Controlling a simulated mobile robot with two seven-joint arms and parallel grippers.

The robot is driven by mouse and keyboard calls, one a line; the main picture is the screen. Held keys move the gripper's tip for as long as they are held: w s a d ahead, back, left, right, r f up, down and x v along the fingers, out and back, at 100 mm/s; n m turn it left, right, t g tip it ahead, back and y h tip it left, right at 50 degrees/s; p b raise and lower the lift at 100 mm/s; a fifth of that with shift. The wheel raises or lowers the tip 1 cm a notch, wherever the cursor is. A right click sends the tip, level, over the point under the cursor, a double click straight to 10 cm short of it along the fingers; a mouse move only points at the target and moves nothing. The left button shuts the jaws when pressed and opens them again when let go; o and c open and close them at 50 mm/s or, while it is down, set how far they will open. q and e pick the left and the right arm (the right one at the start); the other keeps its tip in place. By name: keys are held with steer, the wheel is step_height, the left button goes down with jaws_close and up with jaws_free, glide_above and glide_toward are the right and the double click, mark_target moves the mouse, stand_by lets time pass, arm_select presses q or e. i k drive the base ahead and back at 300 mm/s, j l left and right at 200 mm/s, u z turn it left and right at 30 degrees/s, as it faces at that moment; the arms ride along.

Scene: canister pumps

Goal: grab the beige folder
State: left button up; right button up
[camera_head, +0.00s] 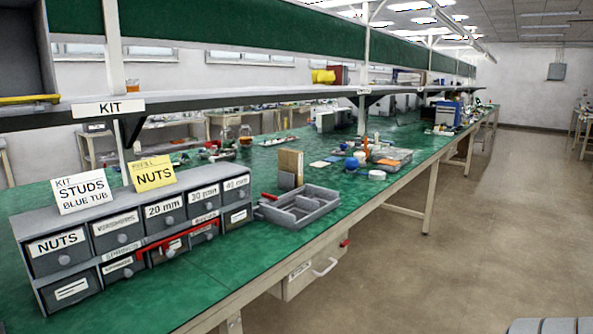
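A beige, folder-like upright object (291,161) stands on the green bench top, just behind the grey divided tray (318,206). A smaller grey upright piece (286,180) is in front of its lower part and hides some of it. I take the beige object to be the beige folder, but it is small in view and I see no label on it. Neither of my grippers is in view.
A grey drawer cabinet (137,247) with sign cards stands at the front left. A shelf (200,103) runs above the bench. Containers and a clear tray (391,157) lie to the right. The floor (440,270) along the bench is clear.

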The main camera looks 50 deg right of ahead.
mark_target(289, 161)
steer(key=z, duration=1.5)
